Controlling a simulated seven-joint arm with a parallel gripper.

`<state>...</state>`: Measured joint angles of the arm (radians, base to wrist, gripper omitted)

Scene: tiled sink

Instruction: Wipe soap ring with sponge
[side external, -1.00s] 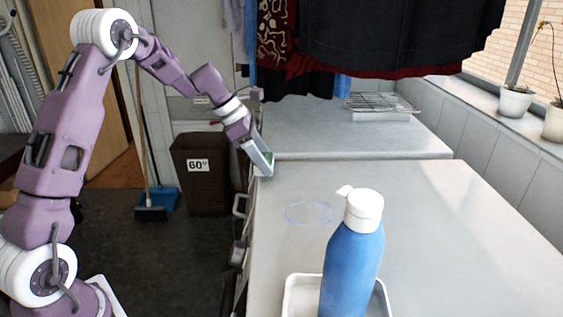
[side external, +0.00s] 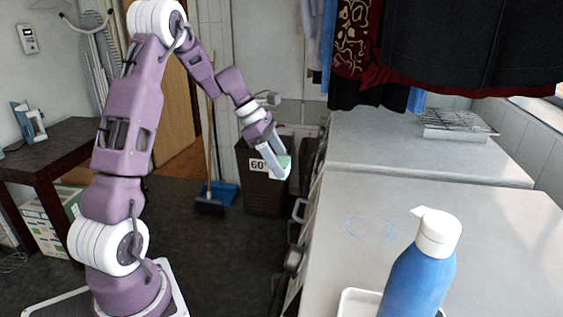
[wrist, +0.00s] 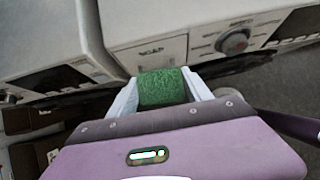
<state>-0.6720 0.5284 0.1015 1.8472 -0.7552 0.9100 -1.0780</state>
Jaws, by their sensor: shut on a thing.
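My gripper (side external: 282,170) is shut on a green sponge (side external: 287,162), which also shows clearly between the two pale fingers in the wrist view (wrist: 163,87). In the side view the gripper points down and right, in the air just left of the counter's front edge. A faint blue soap ring (side external: 371,229) lies on the grey countertop (side external: 480,240), to the right of and nearer the camera than the gripper. The sponge is apart from the ring. The ring is not in the wrist view, which shows machine fronts with a dial (wrist: 233,40).
A blue bottle with a white cap (side external: 420,282) stands in a white tray (side external: 357,303), in front of the ring. A wire rack (side external: 455,123) sits on the farther surface under hanging clothes (side external: 460,45). A dark bin (side external: 262,195) stands on the floor behind the gripper.

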